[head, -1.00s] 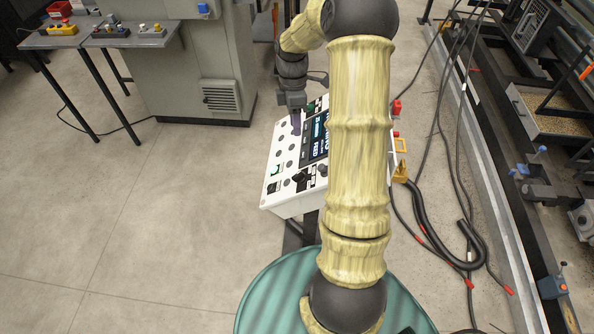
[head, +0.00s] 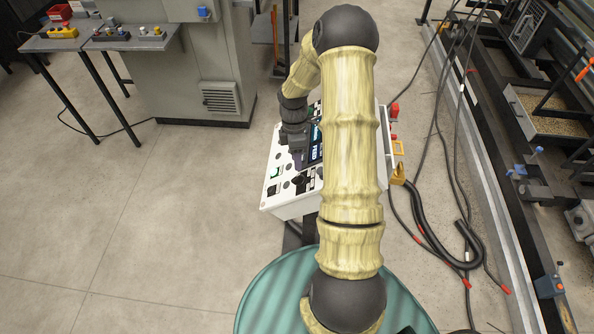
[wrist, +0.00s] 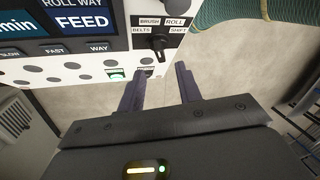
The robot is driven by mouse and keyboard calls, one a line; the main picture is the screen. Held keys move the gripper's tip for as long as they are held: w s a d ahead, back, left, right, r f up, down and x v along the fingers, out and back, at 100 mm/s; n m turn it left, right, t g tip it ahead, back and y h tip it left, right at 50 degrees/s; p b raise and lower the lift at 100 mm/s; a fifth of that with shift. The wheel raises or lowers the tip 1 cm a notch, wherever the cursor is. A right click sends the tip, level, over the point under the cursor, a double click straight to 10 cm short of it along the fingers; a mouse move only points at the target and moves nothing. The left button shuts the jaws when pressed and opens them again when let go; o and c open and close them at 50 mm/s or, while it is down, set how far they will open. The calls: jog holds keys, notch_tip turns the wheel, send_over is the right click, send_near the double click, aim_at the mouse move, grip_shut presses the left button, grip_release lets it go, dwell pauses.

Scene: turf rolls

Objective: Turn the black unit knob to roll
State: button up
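The black unit knob (wrist: 158,42) shows in the wrist view on the white control panel (wrist: 100,62), among the labels BRUSH, ROLL, BELTS and SHIFT. ROLL is at its upper right; I cannot tell surely which label the knob points to. It also shows in the head view (head: 299,179) near the panel's front edge. My gripper (wrist: 157,70) is open and empty, its two dark fingers apart, with the knob ahead of the gap between them and not held. In the head view my gripper (head: 298,158) is over the panel, partly hidden by my wrist.
A green-lit switch (wrist: 116,74) and a black switch (wrist: 146,66) sit on the panel near my left finger. A screen (wrist: 65,20) reads FEED. A grey cabinet (head: 190,75) stands behind left. Cables (head: 430,200) lie on the floor at right. Floor at left is clear.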

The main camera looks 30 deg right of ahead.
aim_at(297, 176)
jog(key=p+x, duration=0.1)
jog(key=x, duration=0.5)
jog(key=shift+s+f, duration=0.1)
jog(key=shift+f, duration=0.1)
jog(key=shift+c, duration=0.4)
grip_shut()
